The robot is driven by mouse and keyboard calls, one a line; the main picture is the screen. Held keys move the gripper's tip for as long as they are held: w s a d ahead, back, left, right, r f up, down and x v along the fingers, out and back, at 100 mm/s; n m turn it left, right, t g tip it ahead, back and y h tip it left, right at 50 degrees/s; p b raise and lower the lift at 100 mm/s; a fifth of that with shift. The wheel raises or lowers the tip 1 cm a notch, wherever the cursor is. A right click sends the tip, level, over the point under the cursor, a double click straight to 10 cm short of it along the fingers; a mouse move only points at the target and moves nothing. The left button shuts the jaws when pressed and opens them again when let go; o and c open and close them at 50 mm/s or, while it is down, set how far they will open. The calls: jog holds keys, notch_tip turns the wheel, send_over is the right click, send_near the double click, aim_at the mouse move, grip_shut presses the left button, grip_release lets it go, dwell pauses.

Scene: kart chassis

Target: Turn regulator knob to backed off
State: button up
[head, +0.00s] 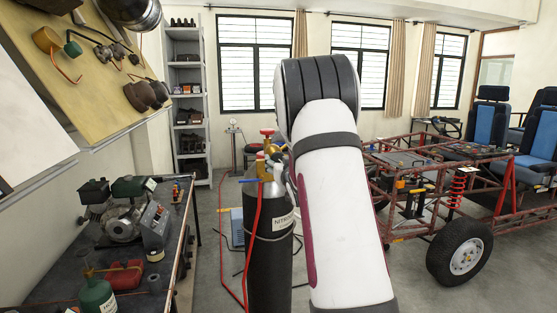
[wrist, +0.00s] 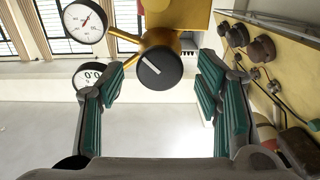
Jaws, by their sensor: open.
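In the wrist view the regulator knob (wrist: 160,67) is round and black with a white line across its face. It sits on a brass body (wrist: 158,40). My gripper (wrist: 163,76) is open, with one green-padded finger on either side of the knob and a visible gap to each. No contact shows. A round gauge (wrist: 84,20) with a red needle is at upper left, and a second gauge (wrist: 88,74) is partly hidden by the left finger. In the head view the black nitrogen cylinder (head: 269,250) stands with brass fittings on top, partly behind my arm. My gripper is hidden there.
A workbench (head: 130,260) with tools lies at the left, under a yellow tool board (head: 90,60). A red hose (head: 222,250) hangs by the cylinder. The red kart chassis (head: 440,180) stands at the right. Shelving (head: 187,100) stands at the back.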

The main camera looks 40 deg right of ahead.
aim_at(278, 160)
jog(key=shift+x, duration=1.6)
jog(key=c, duration=1.2)
